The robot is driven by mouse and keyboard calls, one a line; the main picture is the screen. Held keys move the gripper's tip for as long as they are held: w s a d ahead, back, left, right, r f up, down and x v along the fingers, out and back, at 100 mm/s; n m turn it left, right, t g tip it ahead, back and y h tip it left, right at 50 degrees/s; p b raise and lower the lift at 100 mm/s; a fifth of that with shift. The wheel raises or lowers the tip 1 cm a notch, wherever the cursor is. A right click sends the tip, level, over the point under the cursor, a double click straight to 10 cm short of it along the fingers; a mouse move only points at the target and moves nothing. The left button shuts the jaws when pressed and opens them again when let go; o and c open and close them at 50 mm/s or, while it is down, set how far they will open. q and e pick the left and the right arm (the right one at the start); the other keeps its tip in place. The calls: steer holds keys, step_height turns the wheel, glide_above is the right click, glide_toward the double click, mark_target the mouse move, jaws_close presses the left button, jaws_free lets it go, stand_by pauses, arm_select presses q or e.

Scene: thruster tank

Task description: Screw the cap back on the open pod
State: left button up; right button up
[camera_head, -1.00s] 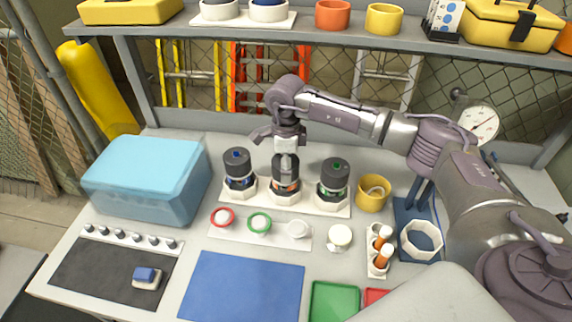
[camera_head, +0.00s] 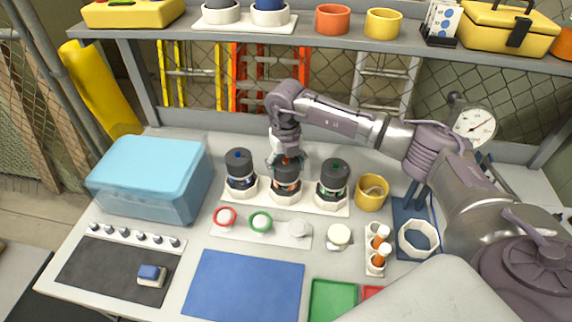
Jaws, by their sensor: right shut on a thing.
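Three dark pods stand in a row on a white holder (camera_head: 259,200). The left pod (camera_head: 240,178) has a blue dot on its dark cap, and the right pod (camera_head: 332,182) has a green dot. The middle pod (camera_head: 285,191) has an orange band. Its dark cap (camera_head: 287,172) is at the pod's top; whether it is fully seated cannot be told. My right gripper (camera_head: 287,161) reaches down from above and behind and is shut on this cap, its fingers partly hidden. My left gripper is not in view.
A strip with red, green and white rings (camera_head: 261,224) lies in front of the pods. A yellow cup (camera_head: 372,193) and a white octagonal ring (camera_head: 419,238) are at the right. A translucent blue bin (camera_head: 150,178) is at the left. The blue mat (camera_head: 245,287) is clear.

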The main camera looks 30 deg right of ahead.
steer(key=shift+d, duration=0.15)
steer(key=o, duration=1.1)
step_height(320, 180, up, 12)
steer(key=shift+r, duration=0.1)
